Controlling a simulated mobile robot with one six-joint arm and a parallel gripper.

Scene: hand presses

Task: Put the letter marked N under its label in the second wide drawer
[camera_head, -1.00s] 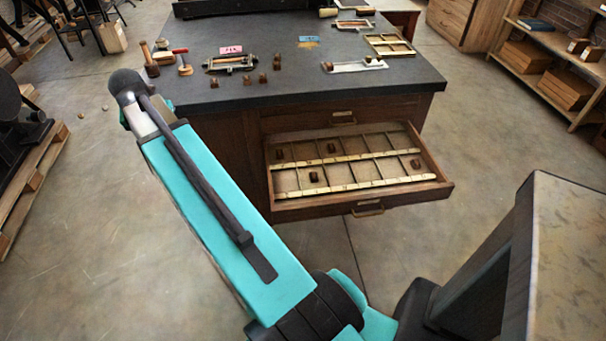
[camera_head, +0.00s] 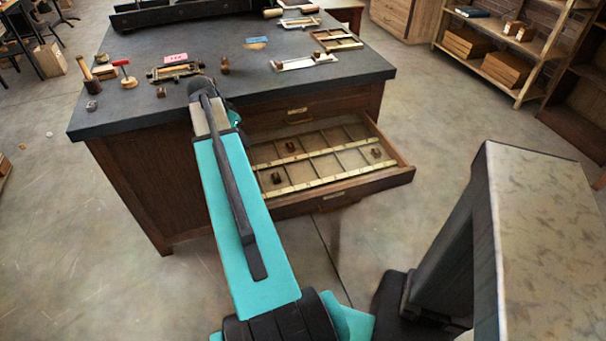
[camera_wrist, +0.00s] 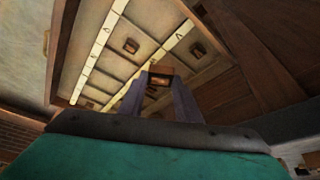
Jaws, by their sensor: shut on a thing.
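My gripper (camera_wrist: 159,84) is shut on a small brown letter block (camera_wrist: 161,70) in the wrist view; its mark is not legible. The open wide drawer (camera_head: 392,182) lies below a closed one. It has compartments and pale label strips (camera_wrist: 100,42), whose letters are mostly too small to read. The held block appears over the drawer's compartments; its height above them is unclear. In the head view my arm hides the gripper, the held block and the drawer's left part.
Blocks lie in the drawer, including one at the front (camera_head: 276,178) and one at the right (camera_head: 376,153). The dark tabletop (camera_head: 140,130) overhangs behind the drawer, carrying a composing tool (camera_head: 172,72), a mallet (camera_head: 90,80) and loose blocks (camera_head: 225,66). Floor in front is clear.

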